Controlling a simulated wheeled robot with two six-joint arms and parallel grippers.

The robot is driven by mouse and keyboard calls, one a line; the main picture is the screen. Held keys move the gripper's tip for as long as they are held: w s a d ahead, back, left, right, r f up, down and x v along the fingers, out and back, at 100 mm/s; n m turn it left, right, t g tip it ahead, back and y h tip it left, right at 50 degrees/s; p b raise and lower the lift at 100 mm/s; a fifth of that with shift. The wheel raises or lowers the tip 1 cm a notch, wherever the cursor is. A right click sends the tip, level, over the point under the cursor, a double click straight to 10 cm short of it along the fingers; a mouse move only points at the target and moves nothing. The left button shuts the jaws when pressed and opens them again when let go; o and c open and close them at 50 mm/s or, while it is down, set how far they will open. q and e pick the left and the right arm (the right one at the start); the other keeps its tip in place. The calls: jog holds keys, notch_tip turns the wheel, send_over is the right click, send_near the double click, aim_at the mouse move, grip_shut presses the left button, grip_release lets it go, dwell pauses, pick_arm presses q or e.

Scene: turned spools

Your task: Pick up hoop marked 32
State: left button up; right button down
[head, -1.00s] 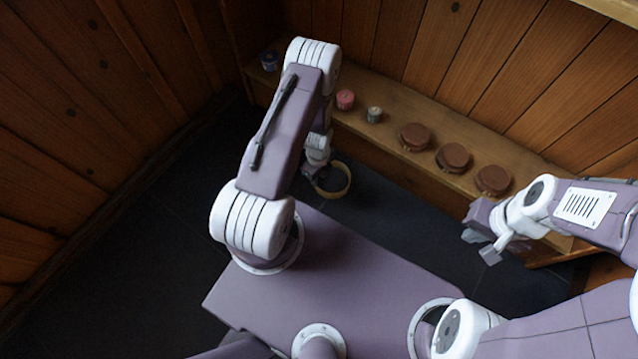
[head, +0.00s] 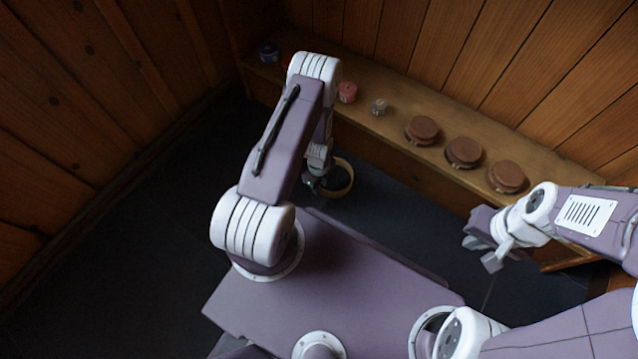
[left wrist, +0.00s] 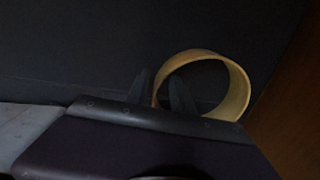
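A pale yellow-tan hoop (head: 346,184) shows over the dark floor beside the low shelf, just right of my left gripper (head: 318,186). No number on it can be read. In the left wrist view the hoop (left wrist: 240,91) is an open ring, and the two dark fingers of my left gripper (left wrist: 160,94) stand apart, one on each side of its left wall; I cannot tell whether they touch it. My left arm hides part of this area in the head view. My right gripper (head: 480,250) is open and empty, in front of the shelf at the right.
A wooden shelf (head: 390,126) runs along the back wall. It bears a blue spool (head: 268,52), a pink spool (head: 347,92), a small grey spool (head: 379,107) and three brown round spools (head: 463,152). Dark floor (head: 130,270) is clear at the left.

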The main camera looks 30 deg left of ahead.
pick_arm(q)
jog(key=shift+f, duration=0.25)
grip_shut()
dwell(1.4)
